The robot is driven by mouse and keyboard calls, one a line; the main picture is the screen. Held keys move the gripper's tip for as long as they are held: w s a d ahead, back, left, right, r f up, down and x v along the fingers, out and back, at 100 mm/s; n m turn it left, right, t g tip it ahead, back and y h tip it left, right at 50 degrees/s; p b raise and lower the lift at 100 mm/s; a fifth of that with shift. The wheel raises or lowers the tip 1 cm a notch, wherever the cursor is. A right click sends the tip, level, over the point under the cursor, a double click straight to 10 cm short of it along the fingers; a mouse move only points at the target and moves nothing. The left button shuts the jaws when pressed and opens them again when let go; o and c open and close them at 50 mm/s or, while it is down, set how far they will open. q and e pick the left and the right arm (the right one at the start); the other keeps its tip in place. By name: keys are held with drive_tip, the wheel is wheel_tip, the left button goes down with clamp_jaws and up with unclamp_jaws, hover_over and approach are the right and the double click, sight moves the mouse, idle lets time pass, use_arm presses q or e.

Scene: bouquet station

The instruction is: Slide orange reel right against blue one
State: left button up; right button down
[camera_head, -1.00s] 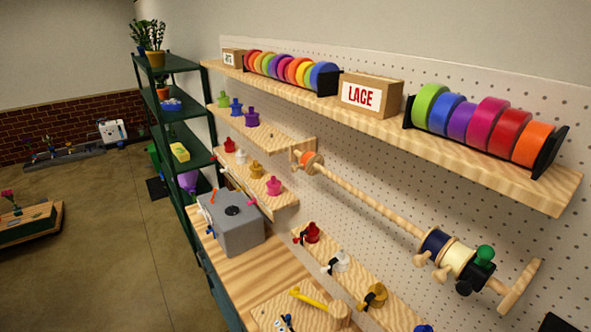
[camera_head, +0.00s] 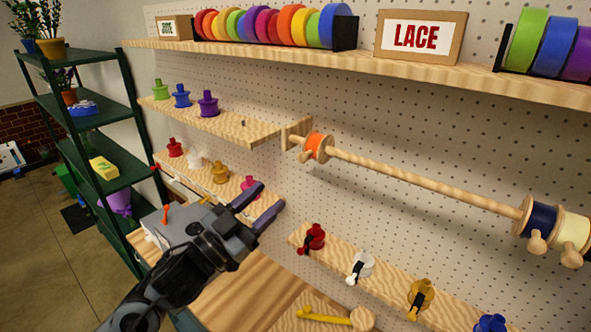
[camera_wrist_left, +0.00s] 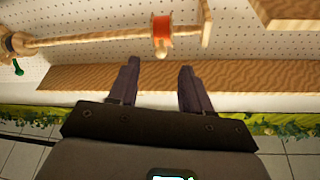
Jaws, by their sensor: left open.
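The orange reel (camera_head: 317,147) sits on a wooden rod (camera_head: 420,182) close to its left end bracket, with a small wooden peg below it. The dark blue reel (camera_head: 538,219) is far along the rod to the right, with a wide bare stretch of rod between the two. My left gripper (camera_head: 265,204) is open and empty, below and left of the orange reel and apart from it. In the left wrist view the orange reel (camera_wrist_left: 162,31) shows beyond the open fingers (camera_wrist_left: 158,82), roughly between them. My right gripper is not in view.
A cream reel (camera_head: 572,232) sits right beside the blue one. Shelves with small coloured spools (camera_head: 208,104) are on the left. A lower ledge holds several spools (camera_head: 362,267). A top shelf carries ribbon rolls and a LACE box (camera_head: 419,37).

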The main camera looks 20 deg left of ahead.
sight(300, 160)
use_arm(q)
drive_tip(key=p+x, duration=0.1)
drive_tip(key=x, duration=0.2)
drive_tip(key=r+p+x, duration=0.1)
drive_tip(key=x, duration=0.2)
drive_tip(key=r+p+x, duration=0.1)
drive_tip(key=x, duration=0.2)
drive_tip(key=shift+s+r, duration=0.1)
drive_tip(key=shift+s, duration=0.15)
drive_tip(key=shift+p+x, duration=0.35)
drive_tip(key=shift+x, duration=0.7)
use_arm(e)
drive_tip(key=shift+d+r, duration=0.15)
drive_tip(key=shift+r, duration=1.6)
use_arm(q)
clamp_jaws()
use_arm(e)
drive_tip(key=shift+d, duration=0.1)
